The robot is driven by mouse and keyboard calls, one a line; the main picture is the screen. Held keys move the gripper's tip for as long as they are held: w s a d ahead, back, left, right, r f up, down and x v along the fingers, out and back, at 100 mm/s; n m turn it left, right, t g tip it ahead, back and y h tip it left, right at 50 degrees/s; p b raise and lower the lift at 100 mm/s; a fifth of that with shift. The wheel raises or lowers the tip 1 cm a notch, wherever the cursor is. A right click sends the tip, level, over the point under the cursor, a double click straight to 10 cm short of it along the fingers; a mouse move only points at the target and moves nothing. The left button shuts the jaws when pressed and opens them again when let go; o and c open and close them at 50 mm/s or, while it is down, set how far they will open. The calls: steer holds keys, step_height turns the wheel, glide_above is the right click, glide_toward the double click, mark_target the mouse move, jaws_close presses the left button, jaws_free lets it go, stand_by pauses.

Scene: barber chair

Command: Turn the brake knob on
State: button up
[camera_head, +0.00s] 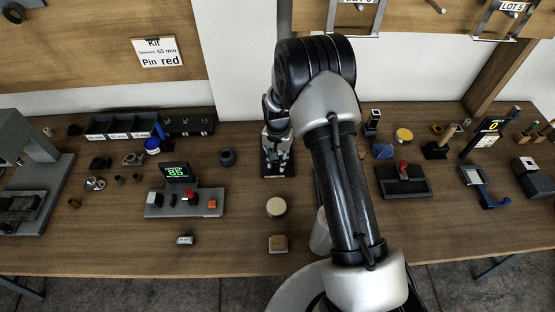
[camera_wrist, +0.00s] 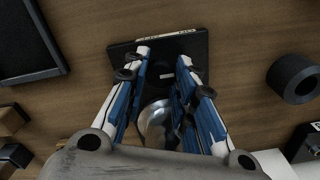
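A black plate (camera_head: 268,170) lies on the bench under my gripper (camera_head: 277,138). It also shows in the wrist view (camera_wrist: 205,48), with a pale label strip along its far edge. A shiny silver rounded part (camera_wrist: 156,122) shows between the fingers near the palm; I cannot tell for certain whether it is the brake knob. My gripper (camera_wrist: 164,60) points down at the plate, its two blue and white fingers apart on either side of the silver part. No clear grip on it shows. The palm and fingers hide part of the plate.
A control box (camera_head: 180,210) with a red knob and green "85" display stands to the left. A dark ring (camera_head: 227,157) is close left of the plate, and a cream-topped round item (camera_head: 276,207) is in front. A black tray (camera_head: 405,188) lies right of my arm.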

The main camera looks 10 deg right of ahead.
mark_target(278, 162)
steer(key=o, duration=0.5)
step_height(278, 162, up, 12)
steer(key=shift+r, duration=0.1)
stand_by(0.5)
